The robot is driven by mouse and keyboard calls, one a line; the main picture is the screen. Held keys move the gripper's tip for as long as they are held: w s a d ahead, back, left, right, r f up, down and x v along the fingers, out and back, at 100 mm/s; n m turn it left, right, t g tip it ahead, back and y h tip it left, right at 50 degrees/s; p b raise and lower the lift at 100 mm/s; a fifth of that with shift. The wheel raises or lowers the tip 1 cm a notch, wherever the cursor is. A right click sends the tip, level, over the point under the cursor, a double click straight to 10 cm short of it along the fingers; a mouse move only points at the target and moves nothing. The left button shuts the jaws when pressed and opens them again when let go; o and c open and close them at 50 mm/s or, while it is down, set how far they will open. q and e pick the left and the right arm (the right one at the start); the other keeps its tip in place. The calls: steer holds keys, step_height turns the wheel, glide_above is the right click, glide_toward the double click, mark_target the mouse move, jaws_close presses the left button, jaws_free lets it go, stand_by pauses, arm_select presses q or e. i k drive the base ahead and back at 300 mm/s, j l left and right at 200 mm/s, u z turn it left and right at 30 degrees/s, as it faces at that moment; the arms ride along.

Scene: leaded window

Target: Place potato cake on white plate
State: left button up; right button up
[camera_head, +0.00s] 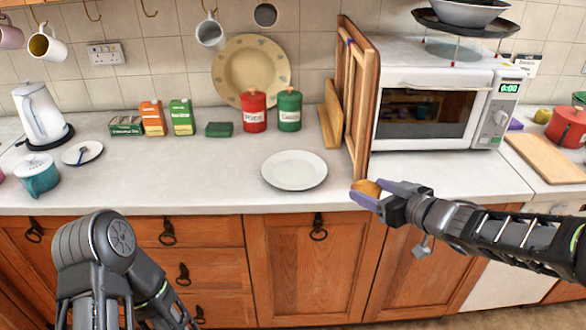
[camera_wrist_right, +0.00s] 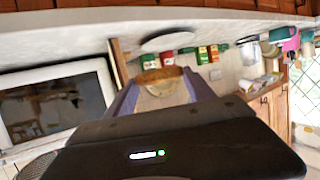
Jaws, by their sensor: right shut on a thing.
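The white plate (camera_head: 294,170) lies empty on the counter near its front edge. My right gripper (camera_head: 366,193) is shut on the potato cake (camera_head: 368,187), a golden-brown piece, in front of the counter edge and to the right of the plate. The right wrist view shows the potato cake (camera_wrist_right: 160,76) between the two purple fingers, with the white plate (camera_wrist_right: 167,41) beyond it. My left arm shows at the lower left in the head view, folded; its gripper fingers cannot be made out.
Wooden boards (camera_head: 357,95) stand upright between the plate and the microwave (camera_head: 430,105). Red (camera_head: 253,110) and green canisters (camera_head: 289,109) stand behind the plate. The counter left of the plate is clear up to a small saucer (camera_head: 82,153) and teal mug (camera_head: 38,174).

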mark_target(294, 170)
steer(key=i+j, duration=0.8)
